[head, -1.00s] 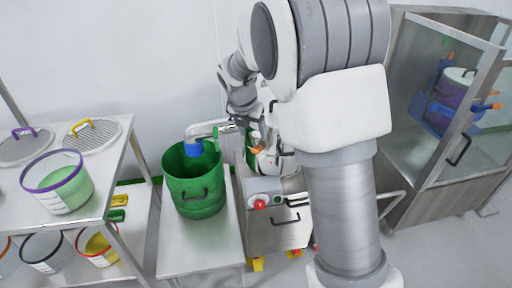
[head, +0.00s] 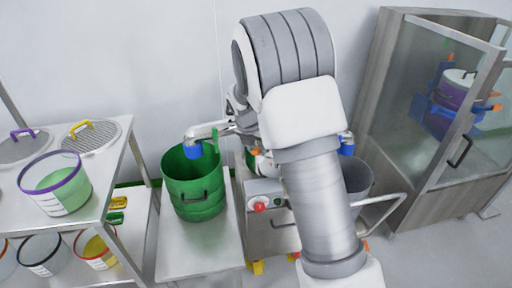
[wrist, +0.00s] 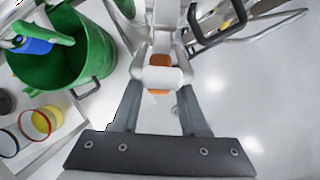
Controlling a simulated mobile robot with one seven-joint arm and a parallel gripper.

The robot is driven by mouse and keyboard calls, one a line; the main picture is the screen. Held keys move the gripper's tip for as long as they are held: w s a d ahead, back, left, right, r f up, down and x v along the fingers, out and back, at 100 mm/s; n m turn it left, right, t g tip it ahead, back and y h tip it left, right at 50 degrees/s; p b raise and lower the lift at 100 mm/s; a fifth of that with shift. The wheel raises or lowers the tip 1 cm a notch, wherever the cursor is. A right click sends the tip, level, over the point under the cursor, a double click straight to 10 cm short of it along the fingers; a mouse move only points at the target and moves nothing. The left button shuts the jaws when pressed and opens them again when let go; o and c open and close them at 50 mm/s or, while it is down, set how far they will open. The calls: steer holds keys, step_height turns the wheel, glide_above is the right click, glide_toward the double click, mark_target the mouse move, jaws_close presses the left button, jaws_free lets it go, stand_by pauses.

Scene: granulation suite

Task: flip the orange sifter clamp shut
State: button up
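The orange sifter clamp (wrist: 159,61) shows in the wrist view as orange patches above and below a pale block on the sifter. A small bit of orange also shows in the head view (head: 255,152), beside my arm. My gripper (wrist: 160,92) is open in the wrist view, its two dark fingers spread to either side of the lower orange patch. I cannot tell whether they touch anything. In the head view my arm hides the gripper and most of the sifter.
A green bin (head: 194,190) stands left of the sifter under a blue-tipped spout (head: 193,151). A grey bin (head: 356,178) stands on the right. A shelf rack (head: 118,160) with tubs is at left, a glass-doored cabinet (head: 402,85) at right. Floor is clear in front of the cabinet.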

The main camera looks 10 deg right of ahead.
jaws_close()
stand_by(1.1)
